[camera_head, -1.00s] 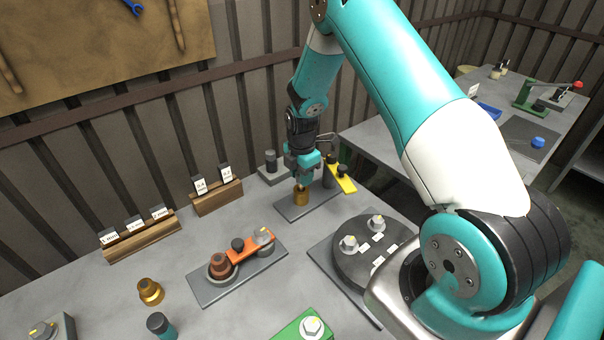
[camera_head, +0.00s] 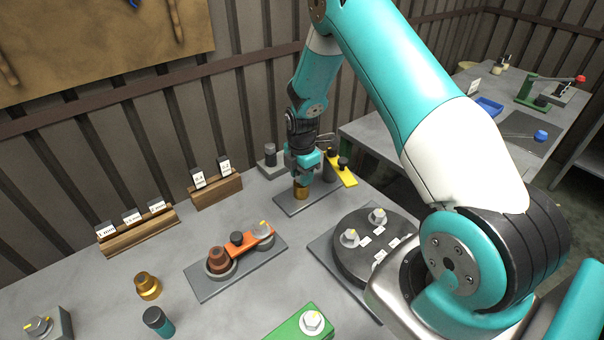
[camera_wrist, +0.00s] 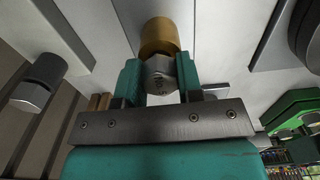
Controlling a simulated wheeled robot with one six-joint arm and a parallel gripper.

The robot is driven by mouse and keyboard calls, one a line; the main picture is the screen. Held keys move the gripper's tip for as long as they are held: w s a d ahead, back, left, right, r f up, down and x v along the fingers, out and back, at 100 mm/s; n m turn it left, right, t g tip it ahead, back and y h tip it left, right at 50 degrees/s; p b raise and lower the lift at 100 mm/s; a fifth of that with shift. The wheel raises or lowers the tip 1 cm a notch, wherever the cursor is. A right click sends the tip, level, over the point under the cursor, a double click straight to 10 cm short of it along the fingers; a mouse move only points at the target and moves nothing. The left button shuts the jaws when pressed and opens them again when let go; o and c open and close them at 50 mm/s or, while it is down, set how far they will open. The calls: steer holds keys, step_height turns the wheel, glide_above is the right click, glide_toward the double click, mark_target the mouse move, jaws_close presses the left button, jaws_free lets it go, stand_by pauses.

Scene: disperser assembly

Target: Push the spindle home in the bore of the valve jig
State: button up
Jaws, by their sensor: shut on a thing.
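My gripper (camera_head: 302,180) points down over the valve jig, a grey base plate (camera_head: 288,209) with a brass cylinder (camera_head: 301,193) standing on it. In the wrist view, the two teal fingers (camera_wrist: 160,82) are shut on the grey hex head of the spindle (camera_wrist: 160,75). The brass cylinder (camera_wrist: 160,37) shows directly past this head, in line with it. The spindle's lower part is hidden, so I cannot tell how deep it sits in the bore.
A dark post and a yellow lever (camera_head: 342,176) stand close right of my gripper. A grey block with a dark knob (camera_head: 270,160) is behind left. An orange-lever fixture (camera_head: 236,262) and a round dark turntable (camera_head: 350,262) lie nearer.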

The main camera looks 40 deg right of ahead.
steer(key=shift+f, duration=0.25)
steer(key=o, duration=1.1)
steer(key=shift+o, duration=0.2)
steer(key=shift+r, duration=0.1)
step_height(320, 180, up, 17)
steer(key=b, duration=0.3)
steer(key=shift+r+b, duration=0.15)
steer(key=shift+b, duration=0.2)
